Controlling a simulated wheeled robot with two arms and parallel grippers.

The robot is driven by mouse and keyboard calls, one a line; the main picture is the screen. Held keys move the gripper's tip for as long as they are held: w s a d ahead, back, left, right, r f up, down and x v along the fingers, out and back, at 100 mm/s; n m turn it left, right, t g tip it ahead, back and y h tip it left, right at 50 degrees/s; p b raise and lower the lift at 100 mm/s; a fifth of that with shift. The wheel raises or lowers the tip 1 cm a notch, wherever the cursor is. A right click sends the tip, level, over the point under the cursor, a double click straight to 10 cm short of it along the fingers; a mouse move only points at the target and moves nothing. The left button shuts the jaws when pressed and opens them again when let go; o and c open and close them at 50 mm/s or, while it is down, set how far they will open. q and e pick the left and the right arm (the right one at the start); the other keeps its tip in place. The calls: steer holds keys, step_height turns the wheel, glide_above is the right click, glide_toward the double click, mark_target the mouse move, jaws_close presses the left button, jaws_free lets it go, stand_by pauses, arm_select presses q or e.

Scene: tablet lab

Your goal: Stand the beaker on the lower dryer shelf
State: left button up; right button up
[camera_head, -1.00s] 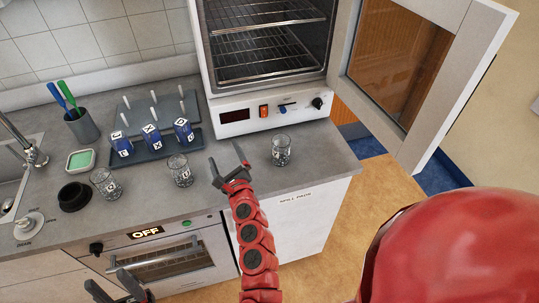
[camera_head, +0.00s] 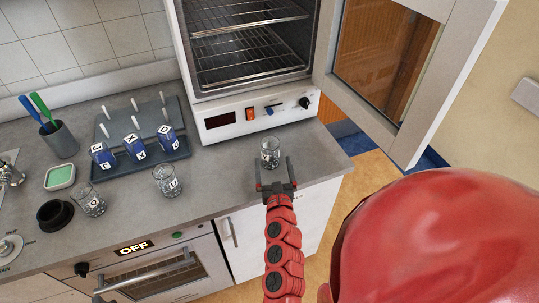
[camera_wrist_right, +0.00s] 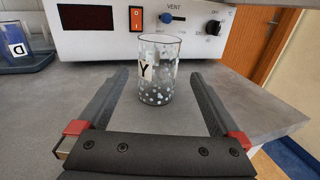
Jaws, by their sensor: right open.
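A clear glass beaker marked Y (camera_head: 270,155) stands upright on the grey counter in front of the dryer; it also shows in the right wrist view (camera_wrist_right: 158,72). My right gripper (camera_head: 275,176) is open on the near side of this beaker. In the wrist view its fingers reach forward on either side, with the beaker between their lines near the tips; contact cannot be told. The dryer (camera_head: 285,118) is open, with an empty lower wire shelf (camera_head: 250,66) and an upper one (camera_head: 245,20). My left gripper is not in view.
Two other beakers (camera_head: 90,202) (camera_head: 168,183) stand to the left. The dryer door (camera_head: 432,95) stands open to the right. The counter's front edge is close to my right gripper.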

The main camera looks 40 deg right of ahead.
mark_target(270, 146)
steer(key=x, duration=0.3)
steer(key=p+x, duration=0.3)
steer(key=x, duration=0.1)
steer(key=shift+w, duration=0.2)
steer(key=shift+w+d+f, duration=0.2)
steer(key=shift+w, duration=0.25)
steer(key=c, duration=1.5)
steer(key=shift+c, duration=0.2)
steer(key=shift+r, duration=0.2)
